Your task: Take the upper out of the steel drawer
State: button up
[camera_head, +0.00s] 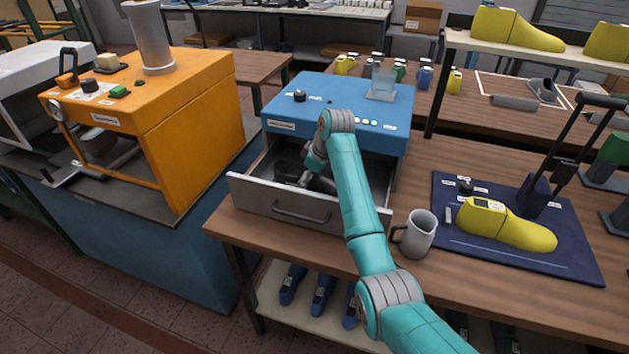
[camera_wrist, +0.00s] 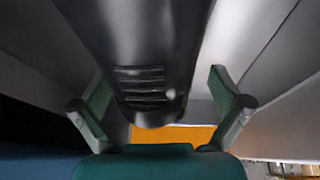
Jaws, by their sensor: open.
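The steel drawer (camera_head: 290,213) is pulled out of the front of the blue machine (camera_head: 342,109). The dark upper (camera_head: 322,184) lies inside it, partly hidden by my arm and gripper. My gripper (camera_head: 306,180) is down in the drawer at the upper. In the wrist view the upper (camera_wrist: 140,45) is a dark rounded shape with several slots, running between the open fingers of my gripper (camera_wrist: 162,100). One green finger is on each side of it, and gaps show beside the upper. I cannot tell whether either finger touches it.
A grey mug (camera_head: 419,233) stands on the wooden bench just right of the drawer. A yellow last (camera_head: 508,226) lies on a dark blue mat (camera_head: 570,262) with a black lever tool. An orange machine (camera_head: 190,130) stands at the left. Bench space behind the mug is clear.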

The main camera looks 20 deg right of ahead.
jog(key=shift+f, duration=0.1)
jog(key=c, duration=1.2)
